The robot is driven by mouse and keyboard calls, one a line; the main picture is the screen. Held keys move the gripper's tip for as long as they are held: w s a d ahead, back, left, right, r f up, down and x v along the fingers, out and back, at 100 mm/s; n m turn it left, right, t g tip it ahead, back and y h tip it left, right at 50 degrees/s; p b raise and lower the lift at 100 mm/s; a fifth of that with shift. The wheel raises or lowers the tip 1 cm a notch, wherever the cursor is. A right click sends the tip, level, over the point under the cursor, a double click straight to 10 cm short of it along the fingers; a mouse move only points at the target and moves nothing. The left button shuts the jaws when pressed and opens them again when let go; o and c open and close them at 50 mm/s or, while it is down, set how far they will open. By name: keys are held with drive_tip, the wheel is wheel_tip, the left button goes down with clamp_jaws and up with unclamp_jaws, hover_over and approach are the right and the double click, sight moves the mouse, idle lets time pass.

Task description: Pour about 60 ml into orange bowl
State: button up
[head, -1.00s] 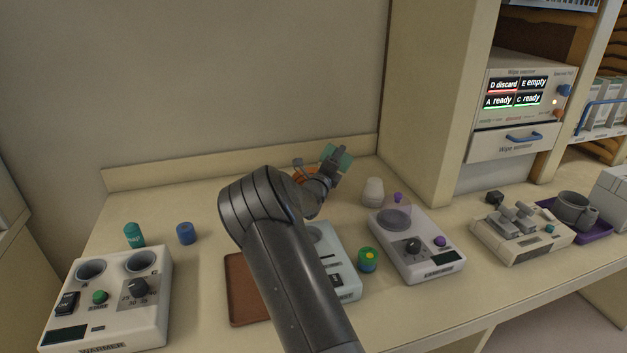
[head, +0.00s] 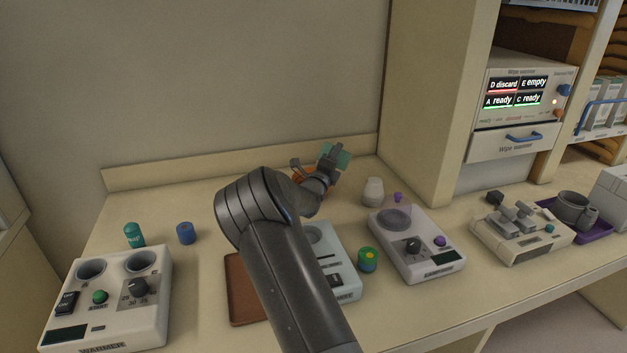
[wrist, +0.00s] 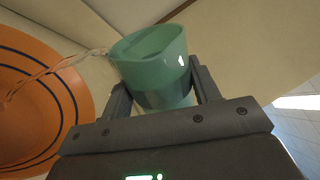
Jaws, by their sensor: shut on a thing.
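A green translucent cup (wrist: 152,62) is held between the fingers of my gripper (wrist: 165,95) in the wrist view. It is tilted, and a thin clear stream (wrist: 60,66) runs from its lip into the orange bowl (wrist: 40,125), which has dark rings inside. In the head view the green cup (head: 334,158) and my gripper (head: 327,172) are at the back of the counter. Only a sliver of the orange bowl (head: 300,174) shows there, mostly hidden behind my arm. The level in the bowl cannot be read.
A white warmer (head: 108,300) stands at left, with teal and blue (head: 186,233) containers behind it. A brown tray (head: 240,290) and a pale device (head: 340,260) are partly behind my arm. A white bottle (head: 373,191) stands right of my gripper, behind another device (head: 415,245).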

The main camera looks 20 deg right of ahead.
drive_tip(key=shift+r+n, duration=0.15)
drive_tip(key=shift+n, duration=0.25)
drive_tip(key=m, duration=0.1)
drive_tip(key=s+d+f+m, duration=0.1)
drive_tip(key=m, duration=0.1)
drive_tip(key=shift+f+g, duration=0.1)
drive_tip(key=shift+g, duration=0.2)
drive_tip(key=m, duration=0.3)
drive_tip(key=shift+r+g+h, duration=0.3)
drive_tip(key=shift+g, duration=0.1)
drive_tip(key=shift+w+f+m, duration=0.1)
drive_tip(key=shift+f+m, duration=0.35)
drive_tip(key=shift+m, duration=0.45)
drive_tip(key=shift+f+m+g, duration=0.2)
drive_tip(key=shift+m+g, duration=0.1)
drive_tip(key=shift+m, duration=0.2)
drive_tip(key=shift+d+f, duration=0.1)
